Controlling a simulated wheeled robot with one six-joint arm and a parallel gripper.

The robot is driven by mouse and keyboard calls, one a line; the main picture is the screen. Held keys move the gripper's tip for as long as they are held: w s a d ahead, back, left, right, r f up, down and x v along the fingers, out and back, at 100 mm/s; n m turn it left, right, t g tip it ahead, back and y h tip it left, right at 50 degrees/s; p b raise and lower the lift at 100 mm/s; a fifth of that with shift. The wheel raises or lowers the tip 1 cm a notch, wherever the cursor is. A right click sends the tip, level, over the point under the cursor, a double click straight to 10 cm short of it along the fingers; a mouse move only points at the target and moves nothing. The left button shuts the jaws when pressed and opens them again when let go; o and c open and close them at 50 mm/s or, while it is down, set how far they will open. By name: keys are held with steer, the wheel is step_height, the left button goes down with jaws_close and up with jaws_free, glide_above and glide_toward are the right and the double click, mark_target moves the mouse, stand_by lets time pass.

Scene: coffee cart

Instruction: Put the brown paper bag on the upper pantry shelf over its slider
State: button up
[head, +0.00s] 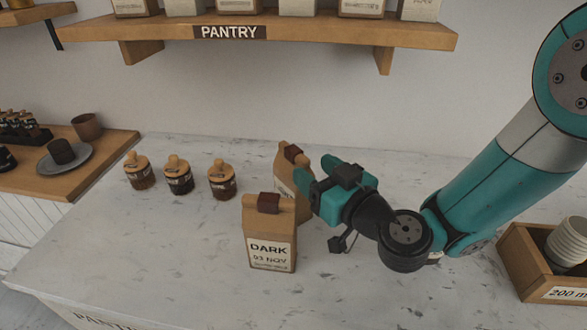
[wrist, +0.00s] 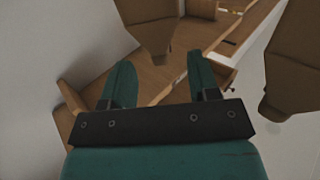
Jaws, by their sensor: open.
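Two brown paper bags with folded tops stand on the marble counter. The front bag (head: 269,242) has a label reading DARK, 03 NOV. The rear bag (head: 287,179) stands just behind it, partly covered by my gripper (head: 312,168). My gripper is open and empty, its fingers at the rear bag's upper right side. In the wrist view one bag (wrist: 149,25) lies ahead, past the open fingers, and another bag (wrist: 294,65) is at the right. I cannot tell whether a finger touches a bag. The pantry shelf (head: 330,32) is on the wall above. I see no slider.
Several bags stand along the pantry shelf, cut off by the picture's top. Three small jars (head: 178,178) with wooden lids stand left of the bags. A wooden crate (head: 530,268) with cups is at the right. The counter's front left is clear.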

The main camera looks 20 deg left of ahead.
mark_target(299, 157)
steer(key=shift+w+a, duration=0.2)
steer(key=shift+a, duration=0.1)
steer(key=shift+w+a+r+p, duration=0.3)
steer(key=shift+a+p, duration=0.1)
steer(key=shift+p, duration=0.75)
steer(key=p+x, duration=0.3)
steer(key=p, duration=0.1)
steer(key=shift+a+r+p, duration=0.1)
steer(key=shift+a+p, duration=0.15)
steer(key=shift+p, duration=0.1)
steer(key=shift+w+a+f, duration=0.25)
steer(key=shift+a, duration=0.1)
steer(key=shift+c, duration=0.4)
jaws_close()
